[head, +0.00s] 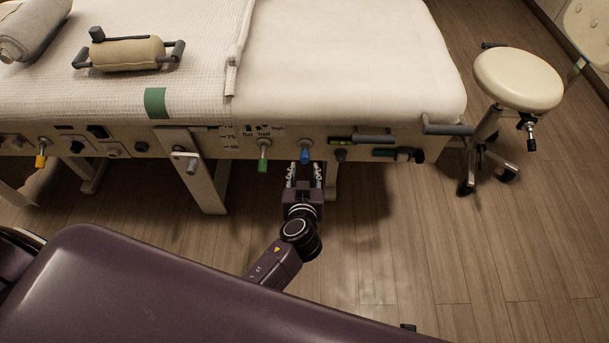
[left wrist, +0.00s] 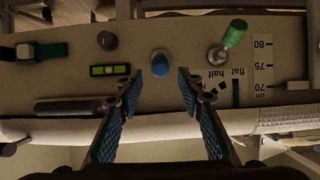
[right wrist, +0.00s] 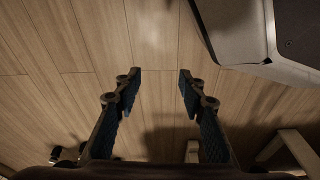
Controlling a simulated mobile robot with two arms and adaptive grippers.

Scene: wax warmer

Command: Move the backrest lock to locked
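A blue knob (head: 305,155) sticks out of the front panel of the treatment bed. It shows upright between my left fingers in the left wrist view (left wrist: 160,64). A green-tipped lever (head: 263,160) is beside it, near printed "flat", "half" and "high" marks; it also shows in the left wrist view (left wrist: 234,33). No label names the backrest lock, so I cannot tell for sure which control it is. My left gripper (head: 304,168) is open and empty, just in front of and below the blue knob. My right gripper (right wrist: 158,78) is open and empty above the floor.
A green level vial (left wrist: 109,70) and a dark bar handle (head: 373,137) are beside the blue knob. A grey-tipped lever (head: 188,160) and a yellow-tipped lever (head: 41,157) are farther left. A round stool (head: 518,80) stands at the right.

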